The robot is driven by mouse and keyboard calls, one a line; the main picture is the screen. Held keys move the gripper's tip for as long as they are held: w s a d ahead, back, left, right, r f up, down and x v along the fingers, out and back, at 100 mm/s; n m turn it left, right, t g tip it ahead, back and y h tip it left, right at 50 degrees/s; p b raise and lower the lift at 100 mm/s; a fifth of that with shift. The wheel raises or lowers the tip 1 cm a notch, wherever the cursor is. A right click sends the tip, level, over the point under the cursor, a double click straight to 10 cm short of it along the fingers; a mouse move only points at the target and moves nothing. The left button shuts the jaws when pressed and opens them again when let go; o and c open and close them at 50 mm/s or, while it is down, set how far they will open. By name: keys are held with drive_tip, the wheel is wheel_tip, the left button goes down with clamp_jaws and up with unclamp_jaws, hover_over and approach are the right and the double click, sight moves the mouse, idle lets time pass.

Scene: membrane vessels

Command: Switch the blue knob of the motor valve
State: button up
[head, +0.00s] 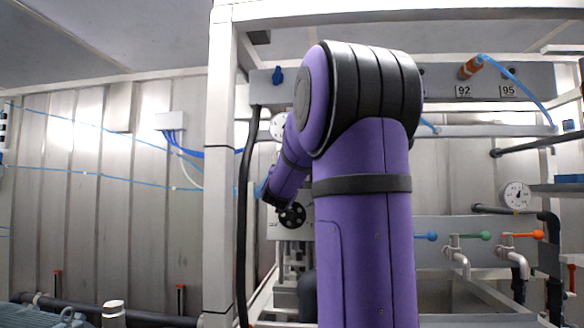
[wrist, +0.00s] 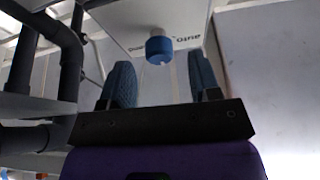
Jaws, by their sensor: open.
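In the wrist view the blue knob (wrist: 159,50) sticks out from a white box (wrist: 135,18) with dark lettering that appears upside down. My gripper (wrist: 160,64) is open and empty, with one ribbed blue-grey finger on each side of the picture. The knob shows between the fingers, just beyond their tips, and no finger touches it. In the head view my purple arm hides much of the middle, and my gripper is mostly hidden behind it. A blue knob (head: 277,75) also shows on the grey upper panel there; I cannot tell whether it is the same one.
A black handwheel (head: 292,215) is beside my forearm. A white frame post (head: 220,170) stands to the left with a black hose next to it. Taps with coloured handles (head: 478,236) and a gauge (head: 516,195) are at right. Dark pipes (wrist: 70,60) stand left in the wrist view.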

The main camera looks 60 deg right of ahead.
drive_tip(key=shift+x, duration=1.7)
drive_tip(key=c, duration=0.9)
drive_tip(key=shift+n, duration=0.4)
drive_tip(key=n+t, duration=0.1)
drive_tip(key=n, duration=0.1)
drive_tip(key=n+t+y, duration=0.1)
drive_tip(key=n, duration=0.1)
drive_tip(key=shift+n+t+y, duration=0.3)
drive_tip(key=shift+n+t, duration=0.1)
drive_tip(key=shift+n+t+y, duration=0.35)
drive_tip(key=shift+n+y, duration=0.15)
drive_tip(key=shift+n, duration=0.75)
drive_tip(key=shift+n+t+y, duration=0.35)
drive_tip(key=shift+n+y, duration=0.15)
drive_tip(key=shift+n, duration=1.05)
